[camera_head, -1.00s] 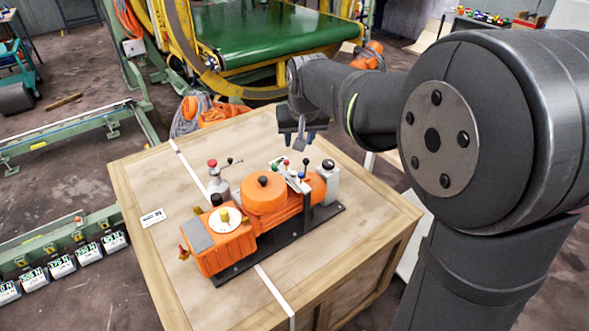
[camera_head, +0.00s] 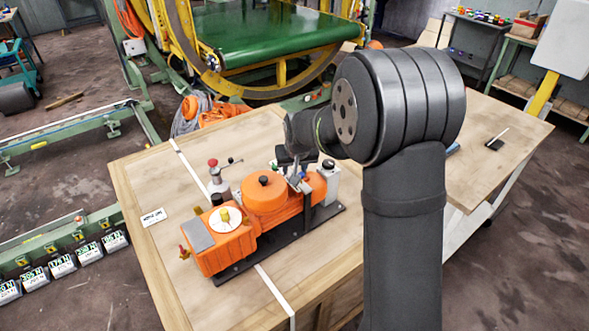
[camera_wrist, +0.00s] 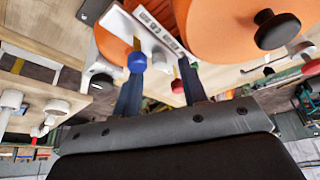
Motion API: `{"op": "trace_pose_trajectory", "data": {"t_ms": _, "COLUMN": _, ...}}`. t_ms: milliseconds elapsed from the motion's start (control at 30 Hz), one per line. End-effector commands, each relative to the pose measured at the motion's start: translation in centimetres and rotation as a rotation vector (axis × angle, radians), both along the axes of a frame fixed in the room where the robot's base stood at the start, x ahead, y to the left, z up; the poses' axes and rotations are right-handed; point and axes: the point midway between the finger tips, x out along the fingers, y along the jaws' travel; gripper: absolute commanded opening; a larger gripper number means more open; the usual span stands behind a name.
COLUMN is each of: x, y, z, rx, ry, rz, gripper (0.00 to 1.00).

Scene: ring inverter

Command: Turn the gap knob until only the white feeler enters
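An orange machine (camera_head: 232,240) on a dark base plate stands on the wooden crate top. It has a white dial with a yellow knob (camera_head: 224,214) and an orange drum with a black knob (camera_head: 263,180). I cannot tell which is the gap knob. My gripper (camera_head: 295,180) is low over the machine's right part. In the wrist view my gripper (camera_wrist: 161,76) has its two fingers apart. A blue knob (camera_wrist: 137,62) shows at the left fingertip; contact is unclear. A red knob (camera_wrist: 177,86) shows between the fingers. The drum's black knob also shows there (camera_wrist: 277,29). No feeler is clearly identifiable.
A lever with a red knob (camera_head: 212,163) stands behind the machine. A white label card (camera_head: 153,217) lies on the crate's left, where the wood is bare. A white bottle-like part with a black top (camera_head: 328,174) stands at the machine's right end.

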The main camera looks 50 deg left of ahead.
Motion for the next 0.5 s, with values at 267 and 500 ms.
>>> {"op": "trace_pose_trajectory", "data": {"t_ms": 267, "x": 0.21, "y": 0.40, "z": -1.09, "rx": 0.001, "ry": 0.000, "rz": 0.000, "gripper": 0.39}}
{"op": "trace_pose_trajectory", "data": {"t_ms": 500, "x": 0.20, "y": 0.39, "z": -1.05, "rx": 0.001, "ry": 0.000, "rz": 0.000, "gripper": 0.27}}
